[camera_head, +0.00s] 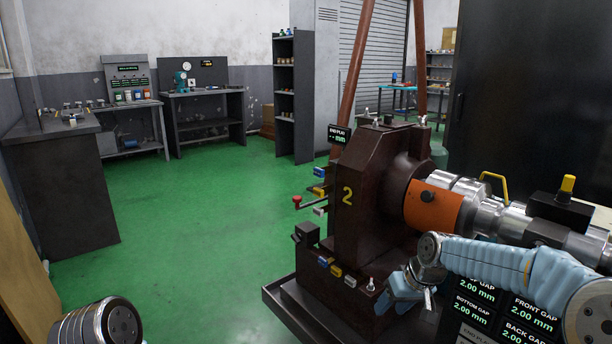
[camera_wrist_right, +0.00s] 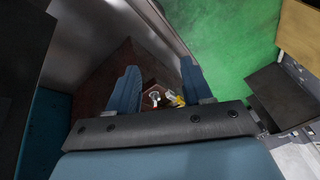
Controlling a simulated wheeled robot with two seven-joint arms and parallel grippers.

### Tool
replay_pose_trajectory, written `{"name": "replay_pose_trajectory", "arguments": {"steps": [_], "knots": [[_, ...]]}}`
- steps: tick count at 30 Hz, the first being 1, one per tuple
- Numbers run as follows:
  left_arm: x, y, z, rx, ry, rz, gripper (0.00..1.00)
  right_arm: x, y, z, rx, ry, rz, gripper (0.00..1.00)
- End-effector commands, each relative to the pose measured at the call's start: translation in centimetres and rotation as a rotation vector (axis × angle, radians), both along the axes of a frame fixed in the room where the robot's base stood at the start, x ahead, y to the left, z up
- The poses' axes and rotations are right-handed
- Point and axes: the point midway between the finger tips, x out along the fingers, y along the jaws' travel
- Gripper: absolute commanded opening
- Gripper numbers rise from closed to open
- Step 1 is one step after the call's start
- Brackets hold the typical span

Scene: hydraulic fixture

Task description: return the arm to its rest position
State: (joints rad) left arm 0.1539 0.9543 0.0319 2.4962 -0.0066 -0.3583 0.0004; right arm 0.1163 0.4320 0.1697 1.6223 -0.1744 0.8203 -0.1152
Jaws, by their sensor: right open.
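My right arm (camera_head: 500,262) comes in from the right in the head view, in a pale blue sleeve. Its gripper (camera_head: 408,290) is in front of the lower part of the brown hydraulic fixture (camera_head: 345,205), marked with a yellow 2. In the right wrist view the two blue fingers of the right gripper (camera_wrist_right: 160,90) stand wide apart with nothing between them. Beyond them are small white and yellow parts (camera_wrist_right: 172,98) on a brown surface. Of my left arm only a round metal joint (camera_head: 98,324) shows at the bottom left of the head view; its gripper is out of view.
An orange collar (camera_head: 433,206) and steel shaft extend right from the fixture. A gap display panel (camera_head: 530,315) stands below my right arm. A red-knobbed lever (camera_head: 297,200) juts from the fixture's left. Open green floor (camera_head: 190,225) lies left, with workbenches (camera_head: 65,170) behind.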

Motion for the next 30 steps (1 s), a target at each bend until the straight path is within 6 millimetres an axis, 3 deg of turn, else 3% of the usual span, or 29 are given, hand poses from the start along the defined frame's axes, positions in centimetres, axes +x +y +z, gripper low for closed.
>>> {"name": "replay_pose_trajectory", "arguments": {"steps": [1, 4, 6, 9, 12, 15, 19, 23, 30], "knots": [[0.0, 0.0, 0.0, 0.0, 0.0, 0.0, 0.43, -0.9, 1.4, -4.5, 0.021, 0.041, -0.003, 0.5], [0.0, 0.0, 0.0, 0.0, 0.0, 0.0, 0.43, -3.7, 4.0, -12.5, 0.068, 0.096, -0.035, 0.5], [0.0, 0.0, 0.0, 0.0, 0.0, 0.0, 0.43, -6.7, 5.7, -17.7, 0.096, 0.138, -0.063, 0.5], [0.0, 0.0, 0.0, 0.0, 0.0, 0.0, 0.43, -12.2, 7.7, -24.0, 0.125, 0.202, -0.116, 0.5], [0.0, 0.0, 0.0, 0.0, 0.0, 0.0, 0.43, -18.1, 8.9, -28.3, 0.139, 0.257, -0.172, 0.5], [0.0, 0.0, 0.0, 0.0, 0.0, 0.0, 0.43, -23.2, 9.5, -30.8, 0.14, 0.3, -0.218, 0.5], [0.0, 0.0, 0.0, 0.0, 0.0, 0.0, 0.43, -27.2, 9.7, -32.0, 0.134, 0.329, -0.258, 0.5], [0.0, 0.0, 0.0, 0.0, 0.0, 0.0, 0.43, -28.3, 9.7, -32.2, 0.131, 0.334, -0.271, 0.5], [0.0, 0.0, 0.0, 0.0, 0.0, 0.0, 0.43, -28.2, 9.7, -32.2, 0.131, 0.333, -0.271, 0.5]]}}
